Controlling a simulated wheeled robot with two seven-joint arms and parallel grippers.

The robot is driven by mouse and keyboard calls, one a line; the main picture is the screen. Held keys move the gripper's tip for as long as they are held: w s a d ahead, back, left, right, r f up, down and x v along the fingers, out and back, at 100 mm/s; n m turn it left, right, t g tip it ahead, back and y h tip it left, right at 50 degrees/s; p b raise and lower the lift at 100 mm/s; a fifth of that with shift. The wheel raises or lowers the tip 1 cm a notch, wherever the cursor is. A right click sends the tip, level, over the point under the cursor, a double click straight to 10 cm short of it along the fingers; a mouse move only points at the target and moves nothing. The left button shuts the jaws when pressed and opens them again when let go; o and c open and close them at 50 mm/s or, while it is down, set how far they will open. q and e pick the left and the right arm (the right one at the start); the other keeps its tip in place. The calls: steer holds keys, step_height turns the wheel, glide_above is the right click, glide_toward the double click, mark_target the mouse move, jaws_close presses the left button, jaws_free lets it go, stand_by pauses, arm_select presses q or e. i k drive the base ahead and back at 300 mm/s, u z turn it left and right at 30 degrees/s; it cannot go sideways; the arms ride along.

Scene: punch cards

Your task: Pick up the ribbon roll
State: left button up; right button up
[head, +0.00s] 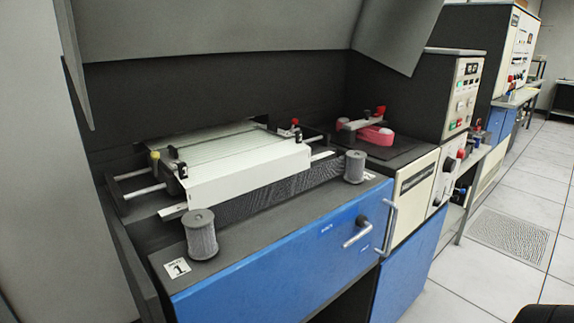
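Two grey, ribbed cylindrical rolls that look like ribbon rolls stand upright on the dark top of the blue cabinet. The nearer roll (201,236) is at the front left, beside a small white label (177,268) marked 1. The farther roll (354,167) is at the right end of the top. I cannot tell from the picture which one the task names. Both stand free, with no gripper touching them. Neither of my grippers is in view.
A machine with a white front plate (240,178) and side rods sits behind the rolls. A dark hood (220,30) hangs above it. The blue cabinet (270,262) has a protruding handle (389,222). A pink-red part (376,135) lies farther right. Tiled floor at right is largely open.

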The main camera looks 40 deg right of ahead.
mark_target(355, 164)
steer(key=u, duration=2.6)
steer(key=k, duration=2.45)
steer(key=z, duration=0.75)
